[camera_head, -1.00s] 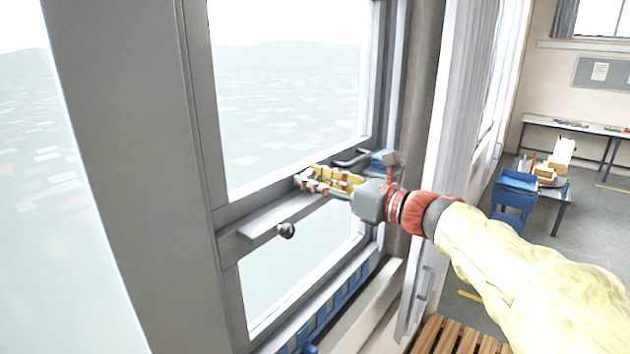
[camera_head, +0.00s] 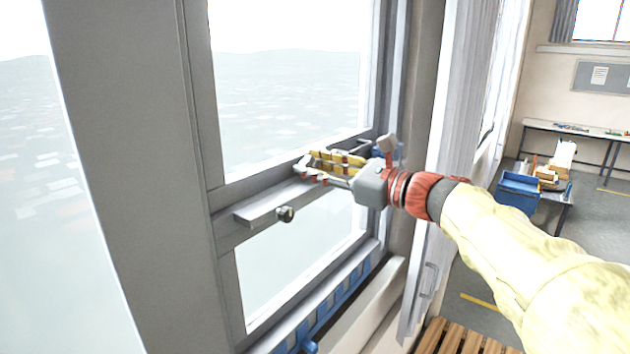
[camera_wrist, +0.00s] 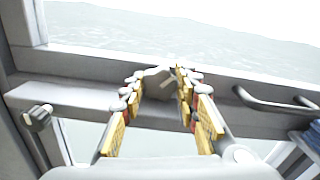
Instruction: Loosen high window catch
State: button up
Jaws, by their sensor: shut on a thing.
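My gripper (camera_head: 303,168) is at the window's middle rail (camera_head: 275,205), its yellow-padded fingers pointing at the frame. In the wrist view the fingertips (camera_wrist: 158,77) close from both sides on a small grey piece (camera_wrist: 160,86), which appears to be the window catch. Much of the catch is hidden between the fingers, and in the head view the fingers cover it. I cannot tell from these views how far it is turned.
A dark round knob (camera_head: 285,214) sticks out left of my gripper, also in the wrist view (camera_wrist: 40,118). A bar handle (camera_wrist: 278,104) is on the right of the rail. A blue bin (camera_head: 518,192) stands farther right.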

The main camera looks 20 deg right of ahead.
jog(key=n+b, duration=0.3)
jog(key=b, duration=0.1)
jog(key=shift+f, duration=0.2)
jog(key=shift+r+n+b, duration=0.1)
jog(key=shift+n+b, duration=0.4)
jog(key=o, duration=1.1)
jog(key=shift+c, duration=0.2)
jog(key=shift+o, duration=0.5)
jog(key=shift+r+p, duration=0.15)
jog(key=shift+p, duration=0.2)
